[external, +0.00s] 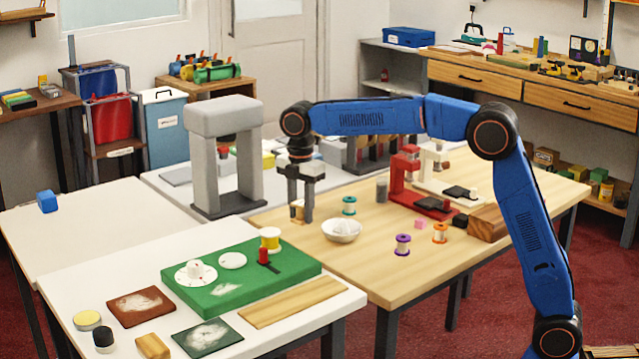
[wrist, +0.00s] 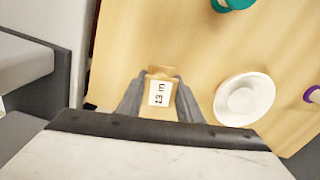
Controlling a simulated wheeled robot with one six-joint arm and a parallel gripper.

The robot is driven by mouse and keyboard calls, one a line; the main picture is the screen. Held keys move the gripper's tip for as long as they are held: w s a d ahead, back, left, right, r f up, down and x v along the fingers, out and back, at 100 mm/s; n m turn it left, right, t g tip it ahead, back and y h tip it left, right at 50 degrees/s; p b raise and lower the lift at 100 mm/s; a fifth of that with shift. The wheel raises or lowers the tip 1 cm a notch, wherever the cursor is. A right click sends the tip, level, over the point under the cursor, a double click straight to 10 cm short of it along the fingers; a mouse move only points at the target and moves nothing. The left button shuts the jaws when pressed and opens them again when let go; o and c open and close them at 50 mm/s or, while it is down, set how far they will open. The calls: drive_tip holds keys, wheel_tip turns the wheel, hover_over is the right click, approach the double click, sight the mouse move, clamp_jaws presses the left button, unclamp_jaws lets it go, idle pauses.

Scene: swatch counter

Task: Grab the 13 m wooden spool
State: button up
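The wooden spool (wrist: 160,93) shows a white "13 m" label in the wrist view. It sits between the two fingers of my gripper (wrist: 161,82), with no clear gap on either side, so the gripper looks shut on it. In the external view, the spool (external: 297,209) shows partly behind a finger of my gripper (external: 300,217), low at the wooden table. I cannot tell whether the spool touches the tabletop.
A white bowl (external: 341,231) stands just right of my gripper. Teal (external: 349,206), purple (external: 402,245) and orange (external: 440,233) spools stand farther right. A grey arch stand (external: 253,160) rises close on the left. Bare wood lies in front of the bowl.

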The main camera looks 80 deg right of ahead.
drive_tip(key=shift+c, duration=1.4)
